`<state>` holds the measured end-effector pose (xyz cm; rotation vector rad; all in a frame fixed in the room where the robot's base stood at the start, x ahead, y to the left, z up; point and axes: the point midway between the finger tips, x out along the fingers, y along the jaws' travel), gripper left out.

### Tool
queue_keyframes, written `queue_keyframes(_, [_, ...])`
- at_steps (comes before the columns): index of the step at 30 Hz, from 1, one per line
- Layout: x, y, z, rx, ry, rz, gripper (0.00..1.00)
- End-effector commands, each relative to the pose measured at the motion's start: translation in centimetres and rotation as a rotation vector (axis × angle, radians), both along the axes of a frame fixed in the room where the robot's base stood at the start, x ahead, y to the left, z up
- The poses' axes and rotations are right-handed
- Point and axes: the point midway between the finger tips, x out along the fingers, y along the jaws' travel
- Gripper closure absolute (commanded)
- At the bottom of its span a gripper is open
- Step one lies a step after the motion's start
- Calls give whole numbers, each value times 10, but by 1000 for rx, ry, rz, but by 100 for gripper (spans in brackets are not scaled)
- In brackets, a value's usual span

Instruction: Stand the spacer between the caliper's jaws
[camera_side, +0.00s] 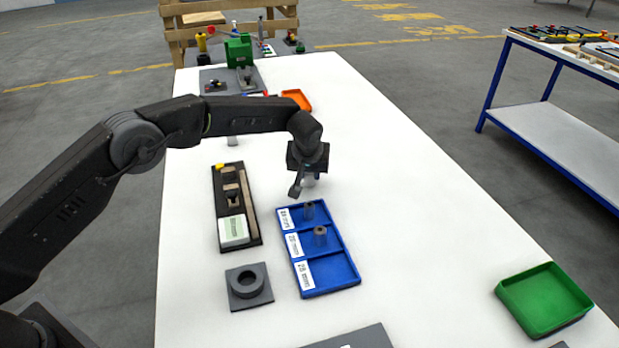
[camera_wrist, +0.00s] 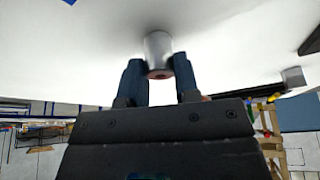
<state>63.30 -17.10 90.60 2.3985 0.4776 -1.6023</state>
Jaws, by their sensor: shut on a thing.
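My gripper (camera_side: 306,180) is above the white table, just behind the blue tray. In the wrist view my gripper (camera_wrist: 160,78) is shut on a pale grey cylindrical spacer (camera_wrist: 158,45), with a finger on each side. The spacer's lower part is partly hidden between the fingers in the side view. A long dark fixture that looks like the caliper (camera_side: 254,236) lies to the left of the tray. It carries tan blocks like jaws (camera_side: 230,187), a tan bar and a pale green display (camera_side: 233,230). I see no spacer between the blocks.
A dark plate with a ring (camera_side: 248,283) lies front left. A green tray (camera_side: 545,300) is front right.

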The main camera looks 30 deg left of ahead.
Motion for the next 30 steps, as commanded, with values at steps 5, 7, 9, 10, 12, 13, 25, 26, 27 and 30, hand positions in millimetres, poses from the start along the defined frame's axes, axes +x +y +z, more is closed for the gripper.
queue_keyframes(5, [0,0,0,0,0,0,98])
queue_keyframes(7, [0,0,0,0,0,0,98])
queue_keyframes(9, [0,0,0,0,0,0,98])
queue_keyframes(10, [0,0,1,0,0,0,98])
queue_keyframes(12, [0,0,3,0,-1,0,98])
queue_keyframes(13, [0,0,4,0,-1,0,98])
queue_keyframes(25, [-4,18,53,0,-1,4,98])
queue_keyframes(26, [-6,24,56,1,-1,4,98])
queue_keyframes(27, [-8,33,62,-1,-2,6,98])
queue_keyframes(30, [-15,56,76,-1,-2,6,98])
